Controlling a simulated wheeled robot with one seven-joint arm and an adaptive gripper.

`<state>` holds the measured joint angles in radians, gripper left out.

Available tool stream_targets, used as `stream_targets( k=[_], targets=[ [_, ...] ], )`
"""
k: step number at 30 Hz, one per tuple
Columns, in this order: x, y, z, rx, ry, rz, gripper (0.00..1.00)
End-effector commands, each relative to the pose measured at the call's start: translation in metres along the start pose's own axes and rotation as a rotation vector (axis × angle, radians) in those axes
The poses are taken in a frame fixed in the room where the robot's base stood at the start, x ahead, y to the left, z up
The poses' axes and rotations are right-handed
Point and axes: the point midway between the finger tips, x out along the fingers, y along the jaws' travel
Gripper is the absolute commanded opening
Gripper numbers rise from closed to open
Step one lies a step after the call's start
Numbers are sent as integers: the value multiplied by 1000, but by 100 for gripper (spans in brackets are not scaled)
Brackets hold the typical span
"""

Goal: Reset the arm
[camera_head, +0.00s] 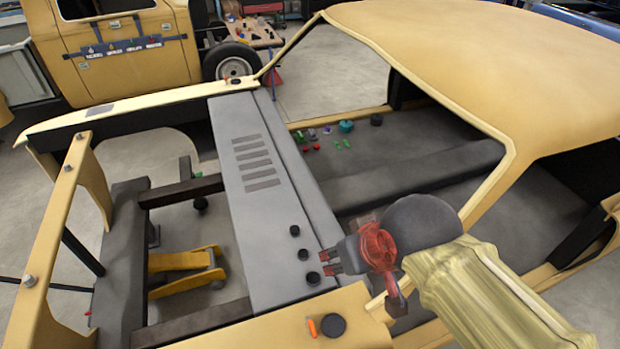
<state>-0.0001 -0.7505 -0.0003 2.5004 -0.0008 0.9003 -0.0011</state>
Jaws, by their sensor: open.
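My gripper (329,262) is open and empty, its dark fingers with red parts pointing left over the grey cowl panel of the car shell. My arm reaches in from the lower right, its forearm in a yellowish sleeve. Three small black round pieces (303,254) sit on the grey panel (255,215), close to the left of the fingertips. I cannot tell whether a fingertip touches the lowest piece.
The yellow car shell (450,60) has a roof and window frame close to my arm. An orange piece (312,328) and a black disc (333,325) lie on the near fender. Small coloured parts (318,140) lie inside. The engine bay is open, with a yellow jack (185,268).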

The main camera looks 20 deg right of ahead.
Motion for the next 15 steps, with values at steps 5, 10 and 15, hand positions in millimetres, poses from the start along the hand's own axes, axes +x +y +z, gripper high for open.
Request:
stream_targets(
  k=[5,10,15],
  targets=[
    [23,0,12,1,0,0,44],
    [57,0,30,1,-1,0,44],
    [92,0,49,2,-1,0,44]
  ],
)
